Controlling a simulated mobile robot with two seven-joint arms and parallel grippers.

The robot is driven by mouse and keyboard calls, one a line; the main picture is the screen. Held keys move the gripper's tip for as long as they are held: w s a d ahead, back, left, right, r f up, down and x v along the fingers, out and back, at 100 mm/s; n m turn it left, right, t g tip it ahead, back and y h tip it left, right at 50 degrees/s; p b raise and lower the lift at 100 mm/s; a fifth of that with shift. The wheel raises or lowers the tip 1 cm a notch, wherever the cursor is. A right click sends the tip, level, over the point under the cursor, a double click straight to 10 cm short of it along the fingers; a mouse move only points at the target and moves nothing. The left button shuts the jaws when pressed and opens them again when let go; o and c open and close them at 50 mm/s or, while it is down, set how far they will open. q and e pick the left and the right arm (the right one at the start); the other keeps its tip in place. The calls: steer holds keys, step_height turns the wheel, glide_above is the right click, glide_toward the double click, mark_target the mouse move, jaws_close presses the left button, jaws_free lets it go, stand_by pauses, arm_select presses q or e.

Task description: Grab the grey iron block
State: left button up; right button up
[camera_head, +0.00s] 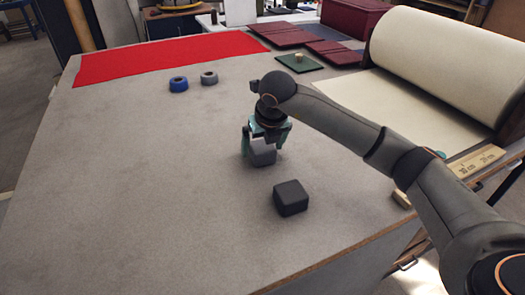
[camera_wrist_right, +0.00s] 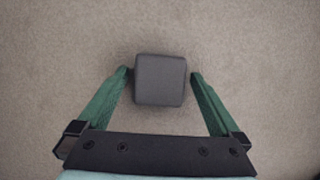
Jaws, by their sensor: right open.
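A grey block (camera_head: 263,156) stands on the table under my right gripper (camera_head: 264,146). In the right wrist view the grey block (camera_wrist_right: 160,80) lies between the fingertips of the open right gripper (camera_wrist_right: 161,75), one finger on each side. A narrow gap shows at the right finger; the left fingertip is very close to the block, and I cannot tell whether it touches. A second, darker block (camera_head: 291,198) sits on the table nearer the front edge, apart from the gripper. My left gripper is not in view.
A blue ring (camera_head: 178,84) and a grey ring (camera_head: 209,78) lie farther back, near a red cloth (camera_head: 165,57). A large cream roll (camera_head: 440,55), dark red covers (camera_head: 285,35) and a ruler (camera_head: 477,161) are at the right. The table's left half is clear.

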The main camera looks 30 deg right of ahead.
steer(key=shift+w+f, duration=0.15)
steer(key=shift+f, duration=0.25)
jaws_close()
steer(key=shift+w+r, duration=0.1)
steer(key=shift+r, duration=0.1)
stand_by(0.7)
